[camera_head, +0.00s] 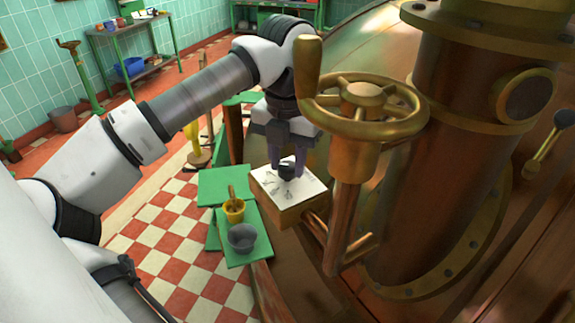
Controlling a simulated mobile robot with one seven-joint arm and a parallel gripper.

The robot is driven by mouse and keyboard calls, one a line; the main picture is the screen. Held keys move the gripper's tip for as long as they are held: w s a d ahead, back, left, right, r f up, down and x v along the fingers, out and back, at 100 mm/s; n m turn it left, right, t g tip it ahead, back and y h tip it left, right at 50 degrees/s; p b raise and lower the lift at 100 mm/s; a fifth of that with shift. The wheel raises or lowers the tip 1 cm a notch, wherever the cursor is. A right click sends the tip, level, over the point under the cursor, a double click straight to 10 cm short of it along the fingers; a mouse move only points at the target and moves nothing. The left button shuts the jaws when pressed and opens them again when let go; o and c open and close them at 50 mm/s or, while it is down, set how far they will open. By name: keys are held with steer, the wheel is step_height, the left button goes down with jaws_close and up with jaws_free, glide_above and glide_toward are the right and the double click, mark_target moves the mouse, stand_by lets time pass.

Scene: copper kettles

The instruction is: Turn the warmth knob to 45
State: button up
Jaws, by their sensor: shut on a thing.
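The warmth knob (287,172) is a small dark knob on top of a box with a white dial face (268,182). The dial has dark markings, too small to read. My gripper (287,164) points down over the dial, with its fingers closed around the knob. The fingers partly cover the knob, and its pointer angle cannot be read.
A brass handwheel (364,110) with an upright handle stands close to the right of my gripper. A copper column (440,150) rises behind it.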

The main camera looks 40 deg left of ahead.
mark_target(287, 166)
steer(key=shift+m+b, duration=0.45)
steer(key=shift+m, duration=1.15)
steer(key=shift+r+m, duration=0.1)
steer(key=shift+m, duration=0.2)
steer(key=o, duration=1)
steer(key=shift+c, duration=0.2)
step_height(287, 166, up, 14)
steer(key=p, duration=0.9)
steer(key=shift+f, duration=0.2)
